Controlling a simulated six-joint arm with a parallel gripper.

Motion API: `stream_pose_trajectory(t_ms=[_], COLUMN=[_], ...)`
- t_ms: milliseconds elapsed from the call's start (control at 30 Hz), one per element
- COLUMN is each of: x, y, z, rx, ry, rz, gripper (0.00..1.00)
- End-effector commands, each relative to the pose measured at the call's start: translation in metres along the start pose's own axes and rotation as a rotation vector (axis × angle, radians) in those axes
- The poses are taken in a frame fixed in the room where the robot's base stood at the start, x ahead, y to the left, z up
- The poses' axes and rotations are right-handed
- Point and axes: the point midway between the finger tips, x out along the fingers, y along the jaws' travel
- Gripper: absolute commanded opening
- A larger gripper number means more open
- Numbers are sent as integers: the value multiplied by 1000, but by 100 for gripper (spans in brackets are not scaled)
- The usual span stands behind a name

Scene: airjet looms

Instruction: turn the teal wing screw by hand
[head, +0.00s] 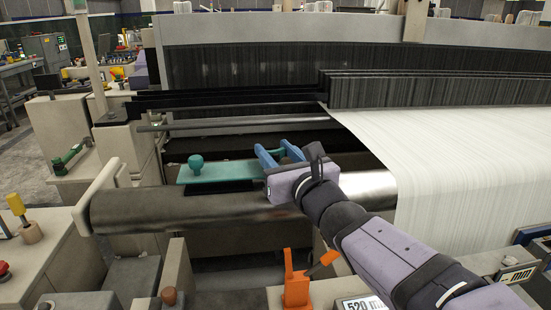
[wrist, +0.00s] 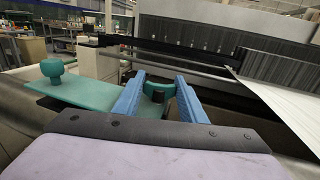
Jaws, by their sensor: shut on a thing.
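A teal wing screw (wrist: 157,86) is between the two blue fingers of my gripper (wrist: 160,78), at the right end of a teal plate (wrist: 95,92). My gripper is shut on it, and the fingers hide part of its sides. In the head view my gripper (head: 277,153) reaches in from the lower right over the dark roller, and the teal plate (head: 225,171) extends left from it.
A thick dark roller (head: 150,209) runs across in front of the plate. White fabric (head: 450,150) spreads to the right. An orange lever (head: 297,284) stands below my arm. Dark loom bars (head: 230,98) lie behind.

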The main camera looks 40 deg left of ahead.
Motion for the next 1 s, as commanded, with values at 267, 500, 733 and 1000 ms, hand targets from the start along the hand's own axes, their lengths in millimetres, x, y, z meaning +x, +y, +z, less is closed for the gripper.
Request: stream_pose_trajectory(t_ms=[267,500,733,1000], x=[0,0,-1,-20], y=[0,0,0,-1], z=[1,1,1,0], rx=[-3,-2,-2,-2], ry=[-1,-1,-1,-2], rz=[-1,-1,-1,-2], gripper=[15,56,56,56])
